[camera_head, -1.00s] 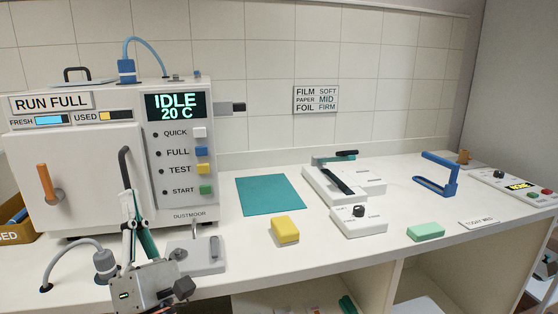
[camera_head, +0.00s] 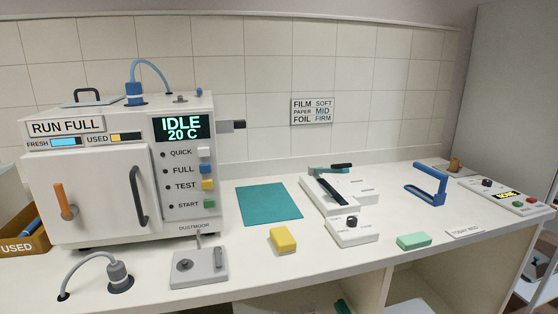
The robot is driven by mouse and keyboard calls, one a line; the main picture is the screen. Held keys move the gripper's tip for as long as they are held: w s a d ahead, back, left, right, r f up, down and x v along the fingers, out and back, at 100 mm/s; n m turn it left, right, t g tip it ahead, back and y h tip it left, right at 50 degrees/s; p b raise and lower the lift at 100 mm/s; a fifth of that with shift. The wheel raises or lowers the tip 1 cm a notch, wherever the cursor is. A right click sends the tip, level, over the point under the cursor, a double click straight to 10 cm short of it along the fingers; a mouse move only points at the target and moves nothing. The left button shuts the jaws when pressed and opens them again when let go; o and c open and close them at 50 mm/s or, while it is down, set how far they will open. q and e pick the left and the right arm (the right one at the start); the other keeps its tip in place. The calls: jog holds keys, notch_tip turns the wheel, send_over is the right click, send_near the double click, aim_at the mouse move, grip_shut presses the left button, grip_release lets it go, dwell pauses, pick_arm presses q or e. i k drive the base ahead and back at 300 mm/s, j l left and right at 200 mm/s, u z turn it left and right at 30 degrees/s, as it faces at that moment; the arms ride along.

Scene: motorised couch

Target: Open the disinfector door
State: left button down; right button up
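The disinfector (camera_head: 130,172) is a white box at the left of the counter, with a screen (camera_head: 182,128) reading IDLE 20 C. Its door (camera_head: 95,195) looks shut. The door carries an orange lever (camera_head: 65,201), nearly upright, at its left and a dark vertical bar handle (camera_head: 138,196) at its right.
A grey fixture (camera_head: 199,267) and a hose with a grey plug (camera_head: 119,277) lie in front of the disinfector. A USED bin (camera_head: 25,240) stands left. A yellow block (camera_head: 283,240), teal mat (camera_head: 268,204) and white sealer (camera_head: 340,194) lie to the right.

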aim_at(113, 188)
jog(key=u, duration=0.6)
jog(key=j+u, duration=0.25)
jog(key=u, duration=0.25)
jog(key=i+j+u, duration=0.15)
jog(key=u, duration=0.3)
jog(key=i+j, duration=0.1)
jog(key=j, duration=0.15)
